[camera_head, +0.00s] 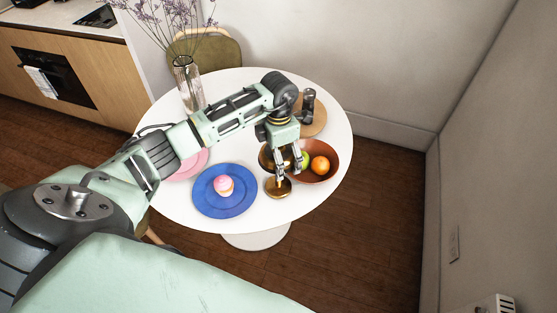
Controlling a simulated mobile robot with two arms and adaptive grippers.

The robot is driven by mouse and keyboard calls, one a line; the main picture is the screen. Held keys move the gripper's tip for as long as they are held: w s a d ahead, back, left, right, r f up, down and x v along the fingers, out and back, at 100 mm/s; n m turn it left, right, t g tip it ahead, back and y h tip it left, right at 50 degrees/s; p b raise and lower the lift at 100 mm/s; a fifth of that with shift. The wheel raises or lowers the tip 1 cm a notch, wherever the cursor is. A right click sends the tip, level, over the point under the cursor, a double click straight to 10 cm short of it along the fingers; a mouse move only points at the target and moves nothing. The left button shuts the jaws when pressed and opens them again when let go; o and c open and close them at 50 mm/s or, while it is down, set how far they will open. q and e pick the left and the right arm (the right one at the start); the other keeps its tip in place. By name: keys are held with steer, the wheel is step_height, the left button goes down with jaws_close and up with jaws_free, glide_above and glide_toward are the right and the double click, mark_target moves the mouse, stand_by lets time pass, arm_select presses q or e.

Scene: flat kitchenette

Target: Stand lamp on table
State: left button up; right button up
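A gold lamp shows in the head view, with a round base (278,190) and a darker bowl-shaped shade (266,157) behind my fingers. It appears roughly upright over the white round table (240,212), near its front right. I cannot tell whether its base touches the tabletop. My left gripper (288,172) points down at the lamp, with its fingers a little apart and overlapping it. The lamp's stem is mostly hidden, so a grip on it cannot be confirmed. My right gripper is not in view.
A brown bowl (328,173) with an orange (320,165) and a green fruit sits close right of the lamp. A blue plate (225,207) with a pink cupcake (223,184), a pink plate (188,168), a glass vase (188,84) and a wooden board (318,117) are also on the table.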

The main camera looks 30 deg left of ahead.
arm_select(q)
steer(key=shift+f, duration=0.35)
steer(key=o, duration=1.9)
steer(key=shift+s, duration=0.1)
steer(key=shift+c, duration=0.2)
steer(key=shift+r, duration=0.1)
step_height(320, 180, up, 11)
steer(key=b, duration=0.4)
steer(key=shift+r, duration=0.5)
